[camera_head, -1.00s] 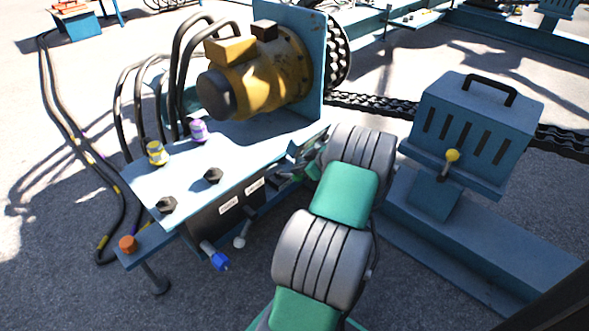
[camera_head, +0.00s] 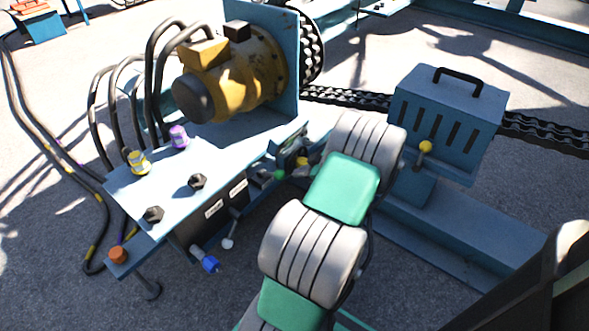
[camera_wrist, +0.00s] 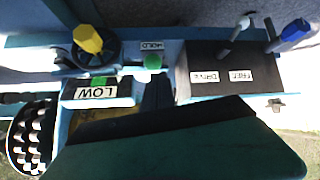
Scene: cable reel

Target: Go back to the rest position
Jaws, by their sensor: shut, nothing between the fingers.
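My gripper (camera_wrist: 157,94) shows in the wrist view as dark fingers, shut and empty, in front of the control panel. In the head view my grey and green arm hides most of it. To the right are DRIVE and FREE labels, with a white-tipped lever (camera_wrist: 240,23) and a blue-tipped lever (camera_wrist: 293,33). In the head view the blue-tipped lever (camera_head: 210,264) and white-tipped lever (camera_head: 227,243) stick out from the panel's front. The fingers appear apart from both levers.
A yellow motor (camera_head: 240,70) with black hoses stands behind the blue bench (camera_head: 150,195). A blue slotted box (camera_head: 447,110) with a yellow-knobbed lever (camera_head: 425,147) stands right of my arm. Cables (camera_head: 95,220) lie on the left floor.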

